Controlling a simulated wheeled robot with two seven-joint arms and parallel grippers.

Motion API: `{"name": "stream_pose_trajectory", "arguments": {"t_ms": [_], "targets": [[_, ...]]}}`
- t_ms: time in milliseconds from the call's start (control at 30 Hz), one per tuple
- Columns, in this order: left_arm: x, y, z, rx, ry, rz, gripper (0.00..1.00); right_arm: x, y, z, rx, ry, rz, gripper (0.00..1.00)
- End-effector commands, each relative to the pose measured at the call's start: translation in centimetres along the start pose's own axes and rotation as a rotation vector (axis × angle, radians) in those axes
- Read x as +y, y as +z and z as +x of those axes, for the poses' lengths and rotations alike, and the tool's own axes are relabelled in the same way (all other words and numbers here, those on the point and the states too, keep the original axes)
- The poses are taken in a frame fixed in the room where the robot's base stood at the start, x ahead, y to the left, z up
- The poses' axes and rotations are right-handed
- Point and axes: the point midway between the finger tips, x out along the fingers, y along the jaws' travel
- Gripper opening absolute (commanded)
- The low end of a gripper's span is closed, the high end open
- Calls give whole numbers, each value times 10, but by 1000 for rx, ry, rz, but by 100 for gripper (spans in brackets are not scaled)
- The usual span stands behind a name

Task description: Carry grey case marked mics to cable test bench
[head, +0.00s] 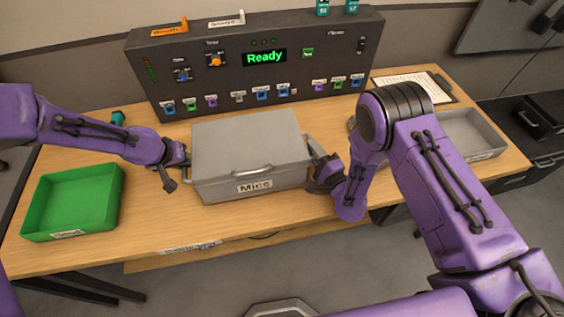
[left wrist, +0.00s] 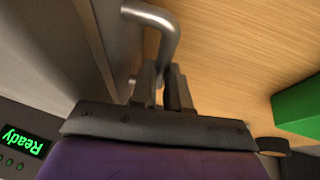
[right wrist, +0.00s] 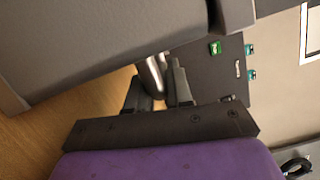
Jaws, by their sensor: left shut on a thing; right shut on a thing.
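The grey case (head: 250,150) with a "Mics" label stands upright on the wooden bench (head: 150,215), in front of the control panel. My left gripper (head: 184,166) is at the case's left end, shut on its side handle; the metal handle (left wrist: 160,30) shows between the fingers in the left wrist view. My right gripper (head: 318,172) is at the right end, shut on the other handle (right wrist: 152,75), seen in the right wrist view. Whether the case's bottom touches the bench is hard to tell.
A dark panel (head: 200,60) with a green "Ready" display and faders stands behind the case. A green tray (head: 72,200) is at the left. A grey tray (head: 482,135) and a clipboard (head: 415,84) are at the right. Black cases (head: 543,115) stand beyond the bench.

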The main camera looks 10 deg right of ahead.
Motion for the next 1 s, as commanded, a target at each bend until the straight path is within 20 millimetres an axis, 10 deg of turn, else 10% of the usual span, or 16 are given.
{"name": "stream_pose_trajectory", "arguments": {"t_ms": [33,133,467,1000], "targets": [[-1,1,6,5,1,0,0,6,-2,0,2,-5,0,0],[-1,1,3,1,-1,0,41,4,-1,0,1,-1,0,46],[-1,1,0,2,0,0,41,4,-1,0,0,0,0,46],[-1,0,-110,3,0,0,41,4,-1,0,0,0,0,46]]}}
